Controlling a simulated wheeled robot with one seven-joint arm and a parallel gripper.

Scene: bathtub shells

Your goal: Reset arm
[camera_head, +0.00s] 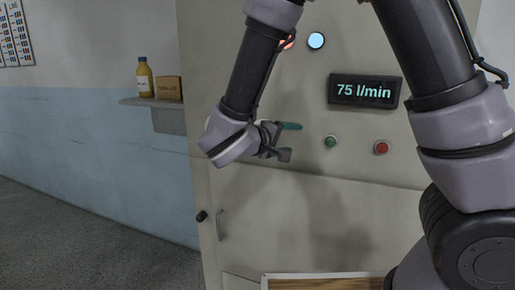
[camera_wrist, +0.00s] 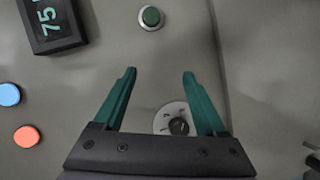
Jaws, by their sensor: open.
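My gripper (camera_head: 288,140) is in front of the upper part of a pale cabinet (camera_head: 290,225) in the head view. In the wrist view my gripper (camera_wrist: 159,73) is open, its two teal fingers apart with nothing between the tips. A dark knob on a round pale dial (camera_wrist: 178,122) shows between the fingers, nearer the palm; in the head view I cannot make out this dial. How far the fingers are from the cabinet face is hard to tell.
The cabinet carries a "75 l/min" display (camera_head: 364,91), a green button (camera_head: 331,141), a red button (camera_head: 381,147) and a blue light (camera_head: 316,40). An orange-red light (camera_wrist: 26,136) is partly hidden by my arm in the head view. A shelf (camera_head: 150,101) with a yellow bottle (camera_head: 145,80) and brown box (camera_head: 168,88) is left.

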